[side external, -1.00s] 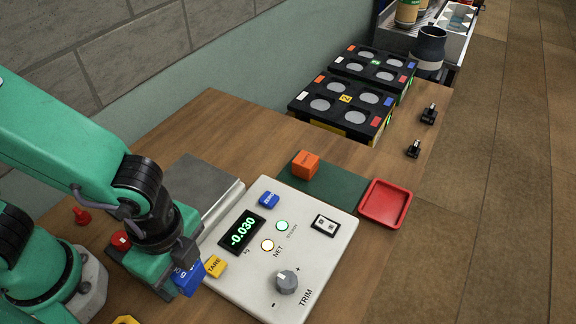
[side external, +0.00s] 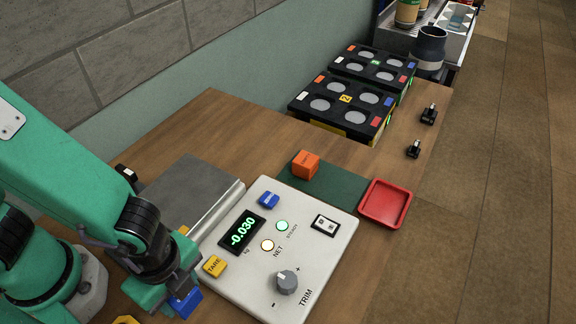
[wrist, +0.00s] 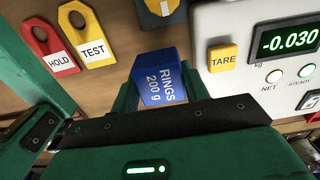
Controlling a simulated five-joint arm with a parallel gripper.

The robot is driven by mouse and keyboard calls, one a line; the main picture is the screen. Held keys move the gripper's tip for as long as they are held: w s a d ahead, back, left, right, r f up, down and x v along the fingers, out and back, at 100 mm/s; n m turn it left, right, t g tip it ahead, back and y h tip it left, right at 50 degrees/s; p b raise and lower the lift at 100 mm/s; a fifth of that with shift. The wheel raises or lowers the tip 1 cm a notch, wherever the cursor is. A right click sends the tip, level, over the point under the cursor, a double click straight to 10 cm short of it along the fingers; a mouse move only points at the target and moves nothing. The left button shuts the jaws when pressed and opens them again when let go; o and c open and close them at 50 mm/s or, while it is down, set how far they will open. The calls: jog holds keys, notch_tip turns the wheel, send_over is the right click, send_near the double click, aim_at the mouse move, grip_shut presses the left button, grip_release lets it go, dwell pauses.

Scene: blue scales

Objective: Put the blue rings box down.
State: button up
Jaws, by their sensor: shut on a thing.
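The blue rings box (wrist: 160,78), labelled "RINGS 200 g", is between the jaws of my gripper (wrist: 158,100) in the wrist view. My gripper is shut on it. In the side view the blue box (side external: 184,303) shows below my gripper (side external: 172,292), at the left front edge of the scale panel. Part of the box is hidden by my gripper there. I cannot tell whether the box touches the table. The scale panel (side external: 250,295) reads -0.030, with its grey weighing plate (side external: 190,190) behind it, empty where visible.
A red HOLD tag (wrist: 48,50) and a yellow TEST tag (wrist: 87,40) lie left of the box. An orange block (side external: 305,165) sits on a green mat (side external: 345,188), beside a red tray (side external: 385,204). Black holders (side external: 345,105) stand farther back. Bare wood lies behind the mat.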

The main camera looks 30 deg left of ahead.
aim_at(185, 302)
jog(key=shift+f, duration=0.25)
jog(key=shift+f, duration=0.1)
jog(key=shift+f, duration=1.7)
jog(key=shift+f, duration=0.15)
jog(key=o, duration=1.2)
jog(key=shift+r, duration=6.2)
